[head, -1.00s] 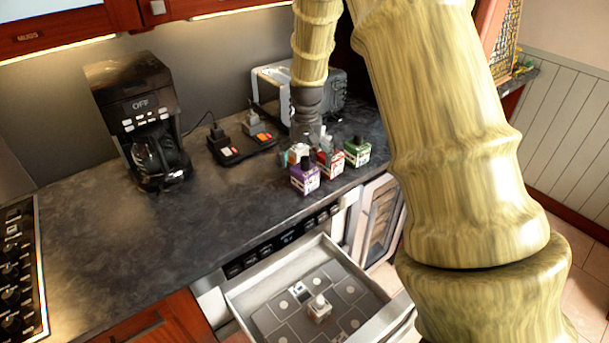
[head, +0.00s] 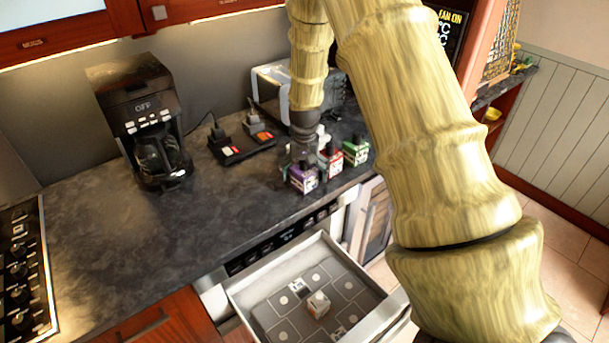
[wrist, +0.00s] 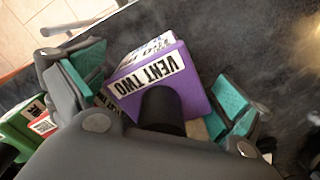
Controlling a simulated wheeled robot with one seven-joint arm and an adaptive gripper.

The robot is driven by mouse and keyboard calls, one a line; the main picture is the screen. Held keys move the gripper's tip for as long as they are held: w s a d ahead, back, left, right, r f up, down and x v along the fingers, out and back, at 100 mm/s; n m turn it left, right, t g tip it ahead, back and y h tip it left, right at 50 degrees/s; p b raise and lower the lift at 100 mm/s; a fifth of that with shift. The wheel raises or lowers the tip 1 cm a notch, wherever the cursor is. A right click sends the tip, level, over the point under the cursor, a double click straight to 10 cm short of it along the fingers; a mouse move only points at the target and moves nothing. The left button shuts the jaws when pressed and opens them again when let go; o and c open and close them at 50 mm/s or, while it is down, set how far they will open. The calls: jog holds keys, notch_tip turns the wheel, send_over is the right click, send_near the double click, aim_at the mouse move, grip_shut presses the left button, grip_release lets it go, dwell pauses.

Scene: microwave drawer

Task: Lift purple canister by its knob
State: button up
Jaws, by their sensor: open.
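The purple canister (head: 303,180) stands upright near the front edge of the dark counter. In the wrist view the purple canister (wrist: 192,80) shows a white label reading "VENT TWO", and its black knob (wrist: 162,108) points toward the camera. My gripper (wrist: 160,82) is open, with one teal-padded finger on each side of the canister and its knob. No grip on the knob shows, and my palm hides part of it. In the head view my gripper (head: 303,152) is just above and behind the canister, partly blurred into the background.
A red canister (head: 330,160) and a green canister (head: 355,150) stand close at the right. A coffee maker (head: 150,125), a black charger base (head: 238,150) and a toaster (head: 272,85) stand on the counter.

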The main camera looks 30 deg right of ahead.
jog(key=c, duration=1.2)
jog(key=shift+r, duration=0.15)
